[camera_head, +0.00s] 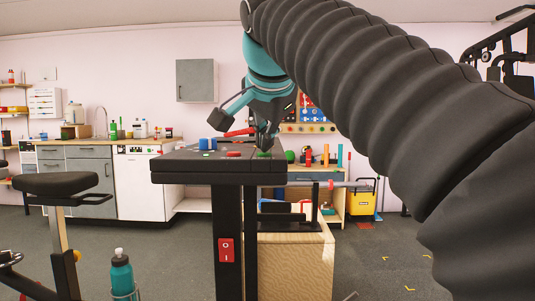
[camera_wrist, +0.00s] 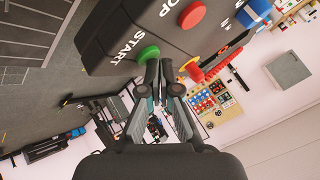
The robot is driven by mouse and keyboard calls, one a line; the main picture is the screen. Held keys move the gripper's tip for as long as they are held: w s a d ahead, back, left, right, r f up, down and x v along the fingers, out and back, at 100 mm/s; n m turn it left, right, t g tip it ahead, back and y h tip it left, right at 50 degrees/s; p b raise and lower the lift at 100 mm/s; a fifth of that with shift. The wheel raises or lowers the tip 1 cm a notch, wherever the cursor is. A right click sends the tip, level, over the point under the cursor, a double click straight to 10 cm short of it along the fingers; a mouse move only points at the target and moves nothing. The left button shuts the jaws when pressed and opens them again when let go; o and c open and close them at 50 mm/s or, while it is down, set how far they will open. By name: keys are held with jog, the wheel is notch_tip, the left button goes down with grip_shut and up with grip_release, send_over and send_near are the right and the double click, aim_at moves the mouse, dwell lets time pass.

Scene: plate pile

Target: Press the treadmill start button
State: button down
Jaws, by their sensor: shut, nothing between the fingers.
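The dark treadmill console (camera_head: 190,172) stands on a black post in the middle of the head view. In the wrist view the console (camera_wrist: 100,35) carries a green button (camera_wrist: 148,54) beside the word START and a red button (camera_wrist: 192,14) near STOP. The head view also shows the green button (camera_head: 263,154) and red button (camera_head: 233,154) on its top. My gripper (camera_head: 264,147) is shut and empty, pointing down at the green button. In the wrist view the fingertips (camera_wrist: 160,66) are right at the button's edge; I cannot tell whether they touch it.
A blue cylinder (camera_head: 212,143) stands on the console's left part. A red switch (camera_head: 226,250) is on the post. An exercise bike seat (camera_head: 56,184) and a teal bottle (camera_head: 121,273) are at the left. A yellow bucket (camera_head: 361,203) stands at the right rear.

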jog(key=shift+f, duration=0.25)
jog(key=shift+r, duration=0.1)
dwell(0.3)
jog(key=shift+r+p, duration=0.75)
jog(key=shift+p, duration=0.05)
jog(key=shift+r+p, duration=2.15)
jog(key=shift+r, duration=0.4)
